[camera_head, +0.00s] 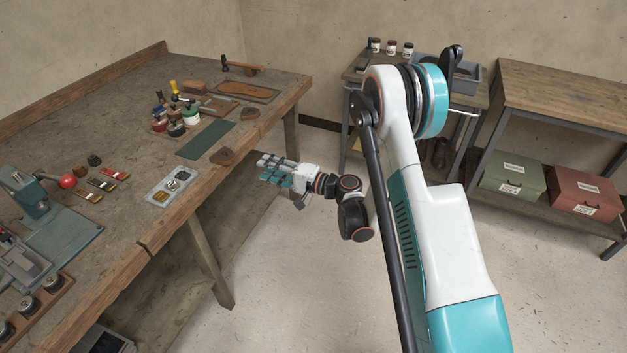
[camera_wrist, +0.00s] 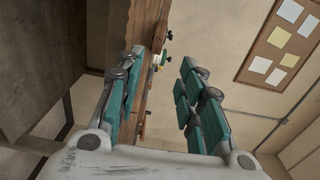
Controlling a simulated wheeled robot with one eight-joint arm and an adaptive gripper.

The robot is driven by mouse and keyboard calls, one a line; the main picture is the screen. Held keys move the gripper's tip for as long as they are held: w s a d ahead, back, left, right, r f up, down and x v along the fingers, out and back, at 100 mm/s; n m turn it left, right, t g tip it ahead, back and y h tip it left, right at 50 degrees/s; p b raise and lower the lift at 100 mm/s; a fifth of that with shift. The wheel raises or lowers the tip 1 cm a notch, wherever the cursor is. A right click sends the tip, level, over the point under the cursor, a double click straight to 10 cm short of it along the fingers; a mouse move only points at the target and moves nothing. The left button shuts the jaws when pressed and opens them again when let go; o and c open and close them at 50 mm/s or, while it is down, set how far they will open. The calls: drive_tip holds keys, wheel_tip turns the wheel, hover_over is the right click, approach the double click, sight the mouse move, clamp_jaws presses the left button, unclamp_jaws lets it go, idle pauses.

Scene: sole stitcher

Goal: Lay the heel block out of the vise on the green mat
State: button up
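The green mat (camera_head: 206,140) lies flat on the workbench, and its visible surface is bare. My gripper (camera_head: 267,171) is off the bench's right edge, in front of the mat. In the wrist view its fingers (camera_wrist: 160,65) stand apart with nothing between them.
A grey tray of small parts (camera_head: 172,186) sits near the bench edge. Jars and tools (camera_head: 180,112) stand behind the mat. Open floor (camera_head: 300,290) lies right of the workbench (camera_head: 125,225).

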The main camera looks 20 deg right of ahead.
drive_tip(key=s+d+r+n+g+h, duration=0.1)
drive_tip(key=s+r+n+g+h, duration=0.15)
drive_tip(key=s+r, duration=0.4)
drive_tip(key=s+d+r+n+g+h, duration=0.1)
drive_tip(key=s+r+h, duration=0.3)
drive_tip(key=r, duration=0.5)
drive_tip(key=s+d+r+n+h, duration=0.1)
drive_tip(key=s+d, duration=0.5)
drive_tip(key=s, duration=0.7)
drive_tip(key=s+d+r+n+h, duration=0.2)
drive_tip(key=s+d+h, duration=0.3)
drive_tip(key=s, duration=0.8)
drive_tip(key=shift+d+n+h, duration=0.35)
drive_tip(key=shift+n+h, duration=0.2)
drive_tip(key=shift+h, duration=0.2)
drive_tip(key=shift+r, duration=0.1)
